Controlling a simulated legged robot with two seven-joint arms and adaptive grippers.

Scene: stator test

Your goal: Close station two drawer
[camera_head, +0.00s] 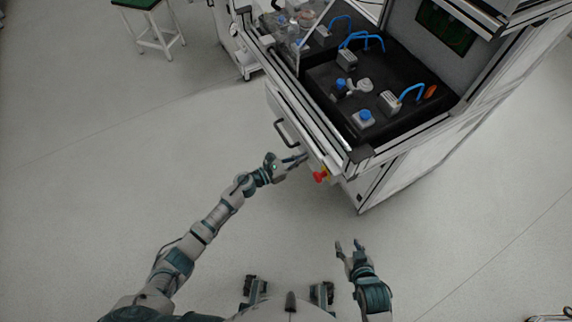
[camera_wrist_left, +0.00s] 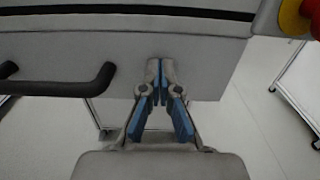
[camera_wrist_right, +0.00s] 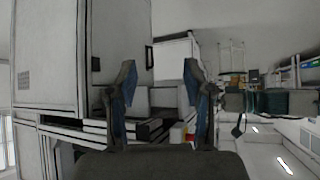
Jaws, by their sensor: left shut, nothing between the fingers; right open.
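The station's drawer (camera_wrist_left: 190,65) is a light grey front panel with a black bar handle (camera_wrist_left: 62,84); the handle also shows in the head view (camera_head: 284,134). My left gripper (camera_head: 303,158) is at the drawer front, to the right of the handle. In the left wrist view its fingertips (camera_wrist_left: 161,64) are together with nothing between them, at or very near the panel; I cannot tell if they touch. How far the drawer stands out is unclear. My right gripper (camera_head: 349,244) is open and empty, in front of the station and low in the head view.
A red emergency button (camera_head: 320,177) on a yellow base sits just right of my left gripper. The station's black worktop (camera_head: 330,85) holds several fixtures with blue parts. A green-topped stool (camera_head: 150,25) stands at the far left. The floor around is free.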

